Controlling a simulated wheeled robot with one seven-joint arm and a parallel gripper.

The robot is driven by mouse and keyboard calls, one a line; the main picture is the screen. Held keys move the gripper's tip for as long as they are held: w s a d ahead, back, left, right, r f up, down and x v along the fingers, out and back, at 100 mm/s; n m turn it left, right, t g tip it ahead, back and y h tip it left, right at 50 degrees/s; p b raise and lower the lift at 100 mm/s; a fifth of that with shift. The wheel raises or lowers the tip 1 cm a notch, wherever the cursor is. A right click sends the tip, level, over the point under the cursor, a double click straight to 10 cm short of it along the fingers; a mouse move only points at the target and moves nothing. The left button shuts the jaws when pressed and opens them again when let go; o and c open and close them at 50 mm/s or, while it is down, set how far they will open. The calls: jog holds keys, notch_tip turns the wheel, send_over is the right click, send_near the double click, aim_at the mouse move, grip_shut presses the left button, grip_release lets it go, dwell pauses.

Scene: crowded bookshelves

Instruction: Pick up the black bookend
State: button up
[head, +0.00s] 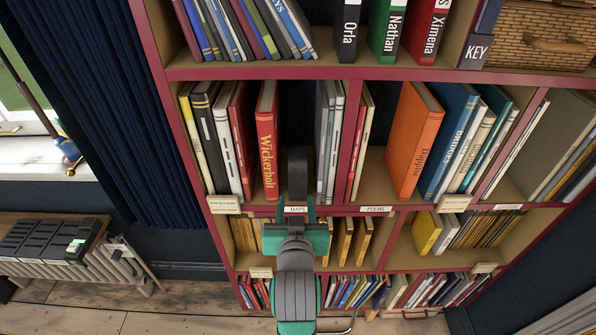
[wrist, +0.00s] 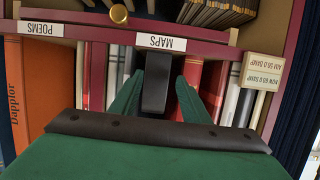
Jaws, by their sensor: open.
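The black bookend (head: 297,172) stands upright on the middle shelf above the MAPS label, in the gap between the red Wickerholt book (head: 267,140) and some grey books. In the wrist view, which is upside down, the bookend (wrist: 156,82) shows as a dark block between my two green fingers. My gripper (head: 297,212) is open at the front of that shelf. Its fingertips (wrist: 158,90) lie on either side of the bookend, with a visible gap on each side. The bookend's lower part and base are hidden.
Grey books (head: 329,140) stand close to the right of the gap, and a red shelf divider (head: 353,140) is beyond them. An orange book (head: 413,140) leans farther right. The shelf edge with the MAPS label (wrist: 161,43) lies close to the fingers.

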aim_at(298, 174)
jog(key=shift+w+d+r, duration=0.1)
jog(key=shift+w+r, duration=0.15)
jog(key=shift+r, duration=0.35)
jog(key=shift+w+d+r, duration=0.1)
jog(key=shift+w+r, duration=0.15)
jog(key=shift+r, duration=0.35)
jog(key=x, duration=1)
jog(key=shift+w, duration=0.25)
grip_shut()
jog(key=shift+r, duration=0.1)
